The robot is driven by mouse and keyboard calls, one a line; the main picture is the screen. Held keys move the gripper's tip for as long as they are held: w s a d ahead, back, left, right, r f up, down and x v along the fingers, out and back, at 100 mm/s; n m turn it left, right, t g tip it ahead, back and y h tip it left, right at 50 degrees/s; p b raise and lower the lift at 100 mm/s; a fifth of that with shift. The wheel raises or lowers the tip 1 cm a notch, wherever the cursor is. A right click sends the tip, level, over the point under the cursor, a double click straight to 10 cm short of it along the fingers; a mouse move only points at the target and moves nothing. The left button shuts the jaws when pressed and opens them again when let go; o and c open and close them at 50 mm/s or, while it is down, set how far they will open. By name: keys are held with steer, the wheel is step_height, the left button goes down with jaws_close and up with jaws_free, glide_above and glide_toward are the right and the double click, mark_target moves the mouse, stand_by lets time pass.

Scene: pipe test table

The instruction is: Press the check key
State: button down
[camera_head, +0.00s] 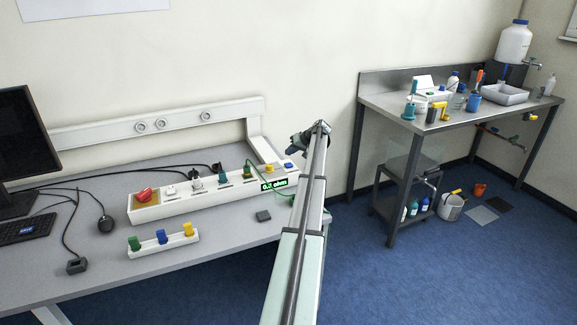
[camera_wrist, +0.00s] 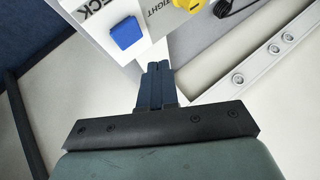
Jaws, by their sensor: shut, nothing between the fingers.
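The check key is a blue square button (camera_wrist: 127,33) on a white panel, beside black lettering that ends in "ECK" in the wrist view. In the head view the blue key (camera_head: 289,165) is at the right end of the long white test box (camera_head: 165,207). My gripper (camera_wrist: 156,68) is shut and empty, its two dark fingers together. In the wrist view the fingertips show just below and right of the key, with a visible gap between. In the head view my gripper (camera_head: 297,144) is above the box's right end, partly hidden by my arm.
The box carries a red switch (camera_head: 144,194), sockets, a green plug and a display (camera_head: 273,184) reading "0.2 ohm". A strip with green, blue and yellow plugs (camera_head: 162,241) lies in front. A grey wall trunking (camera_wrist: 262,62) runs behind.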

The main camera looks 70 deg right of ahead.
mark_target(291, 164)
steer(key=shift+f, duration=1.55)
steer(key=shift+f, duration=0.85)
stand_by(1.9)
steer(key=shift+r, duration=0.85)
steer(key=shift+r, duration=2.55)
